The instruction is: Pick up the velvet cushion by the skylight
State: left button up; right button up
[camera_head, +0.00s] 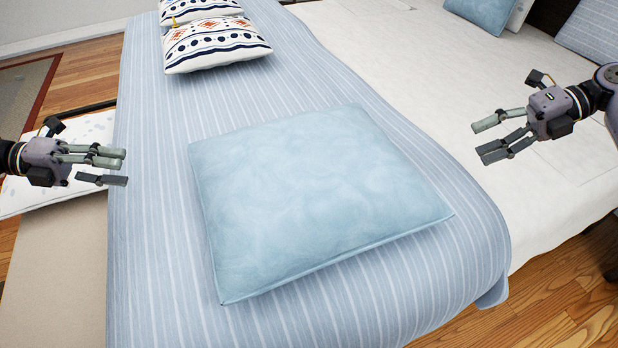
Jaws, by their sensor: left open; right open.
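A light blue velvet cushion (315,195) lies flat on the striped blue blanket (160,260) in the middle of the head view. My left gripper (126,167) is open and empty to the left of the cushion, apart from it, by the blanket's left edge. My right gripper (477,140) is open and empty to the right of the cushion, also apart from it, with the white bed surface behind it. Both grippers have their fingers pointing inward. No skylight shows.
Patterned cushions (215,44) lie at the back of the blanket. More blue pillows (482,12) lie at the upper right on the white bedding (400,60). Wooden floor (560,290) shows at lower right. A white patterned item (60,200) lies at the left, partly behind my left gripper.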

aim_at(197, 178)
pick_arm(q)
jog(key=x, duration=1.5)
jog(key=shift+d+f, duration=0.1)
jog(key=shift+d, duration=0.2)
pick_arm(e)
jog(key=x, duration=1.5)
jog(key=shift+a+f, duration=0.1)
jog(key=shift+a, duration=0.25)
pick_arm(q)
jog(key=shift+c, duration=0.6)
pick_arm(e)
jog(key=shift+c, duration=0.6)
pick_arm(q)
grip_shut()
pick_arm(e)
jog(key=c, duration=0.9)
jog(key=shift+d, duration=0.1)
grip_shut()
